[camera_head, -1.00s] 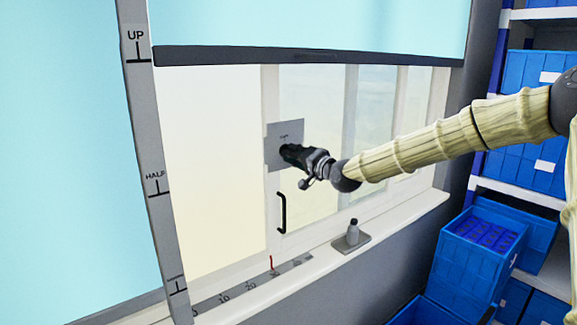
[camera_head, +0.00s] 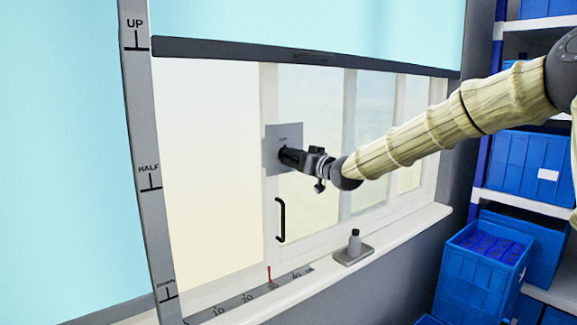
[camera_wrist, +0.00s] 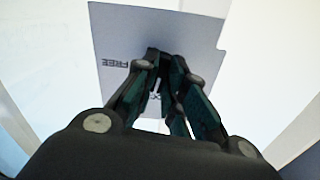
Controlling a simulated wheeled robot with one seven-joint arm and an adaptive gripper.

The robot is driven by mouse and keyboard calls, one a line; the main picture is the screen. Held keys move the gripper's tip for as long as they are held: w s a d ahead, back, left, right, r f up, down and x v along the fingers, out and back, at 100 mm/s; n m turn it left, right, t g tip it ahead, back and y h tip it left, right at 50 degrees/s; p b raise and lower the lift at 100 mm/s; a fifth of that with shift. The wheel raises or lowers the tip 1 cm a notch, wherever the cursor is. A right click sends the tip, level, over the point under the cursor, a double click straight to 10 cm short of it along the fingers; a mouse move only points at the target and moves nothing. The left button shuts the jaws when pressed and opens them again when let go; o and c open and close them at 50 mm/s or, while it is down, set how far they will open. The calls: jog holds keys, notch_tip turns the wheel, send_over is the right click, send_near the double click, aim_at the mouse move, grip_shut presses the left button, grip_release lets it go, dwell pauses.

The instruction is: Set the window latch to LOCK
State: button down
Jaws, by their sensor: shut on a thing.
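The window latch shows as a grey square plate (camera_head: 288,133) on the window frame; it also shows in the wrist view (camera_wrist: 115,45). In the wrist view the word FREE is legible on the plate, and another marking is partly covered. My gripper (camera_head: 283,155) is at the middle of the plate. In the wrist view its fingers (camera_wrist: 165,62) come together on a small dark latch knob, mostly hidden between them. Which mark the knob points to cannot be told.
A black handle (camera_head: 280,219) is below the plate. A ruled scale with a red pointer (camera_head: 269,275) lies along the sill. A blind (camera_head: 300,25) hangs above; blue bins (camera_head: 480,265) stand at right.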

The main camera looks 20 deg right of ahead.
jog(key=shift+a+n+b, duration=0.1)
jog(key=shift+n+b, duration=0.4)
jog(key=shift+n, duration=0.4)
jog(key=c, duration=1.7)
grip_release()
jog(key=shift+o, duration=1.1)
jog(key=shift+s+a+r, duration=0.1)
jog(key=shift+a, duration=0.05)
jog(key=shift+d, duration=0.2)
jog(key=shift+d, duration=0.1)
